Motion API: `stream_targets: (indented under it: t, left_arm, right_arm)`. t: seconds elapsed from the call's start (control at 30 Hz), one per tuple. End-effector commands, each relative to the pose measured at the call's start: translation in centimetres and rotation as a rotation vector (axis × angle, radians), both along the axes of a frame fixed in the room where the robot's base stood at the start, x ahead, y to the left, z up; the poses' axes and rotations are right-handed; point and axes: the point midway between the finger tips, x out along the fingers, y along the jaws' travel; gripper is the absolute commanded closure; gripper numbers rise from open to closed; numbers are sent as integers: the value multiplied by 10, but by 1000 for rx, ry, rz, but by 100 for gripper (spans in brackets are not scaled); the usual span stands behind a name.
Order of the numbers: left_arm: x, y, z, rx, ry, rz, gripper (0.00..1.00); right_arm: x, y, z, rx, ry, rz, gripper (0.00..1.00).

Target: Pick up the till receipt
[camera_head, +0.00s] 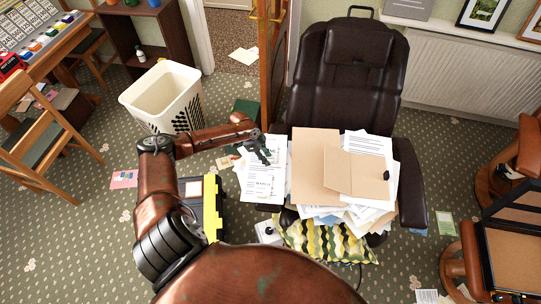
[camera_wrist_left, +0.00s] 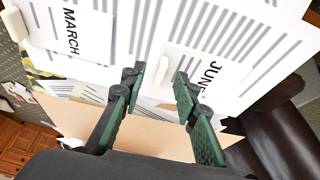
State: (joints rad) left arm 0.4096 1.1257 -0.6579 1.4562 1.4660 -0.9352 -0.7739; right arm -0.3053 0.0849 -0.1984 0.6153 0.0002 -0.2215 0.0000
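I cannot pick out the till receipt for certain among the many loose papers. My left gripper (camera_head: 264,152) is over the papers at the left edge of the brown leather chair (camera_head: 358,82). In the left wrist view its two dark green fingers (camera_wrist_left: 157,76) are apart, with nothing held between them. Beyond the fingers lie printed white sheets, one marked MARCH (camera_wrist_left: 83,28) and one marked JUNE (camera_wrist_left: 212,70). I cannot tell whether the fingers touch any paper. My right gripper is not in view.
Tan folders (camera_head: 316,166) lie on a paper pile on the chair seat, above a patterned cushion (camera_head: 325,240). A white basket (camera_head: 163,97) and a black-and-yellow case (camera_head: 212,205) stand to the left. Papers (camera_head: 244,56) also lie on the floor.

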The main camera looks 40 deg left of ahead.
Motion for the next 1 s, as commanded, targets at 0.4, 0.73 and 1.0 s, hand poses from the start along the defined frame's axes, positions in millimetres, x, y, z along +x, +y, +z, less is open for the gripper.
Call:
stream_targets:
  t: [0.4,0.73,1.0]
  left_arm:
    - [5,-5,-9,1,-3,-4,79]
    - [5,-5,-9,1,-2,-5,100]
    - [5,-5,-9,0,-2,-5,100]
  right_arm:
    - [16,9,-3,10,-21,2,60]
    - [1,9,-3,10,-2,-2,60]
    - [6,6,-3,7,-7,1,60]
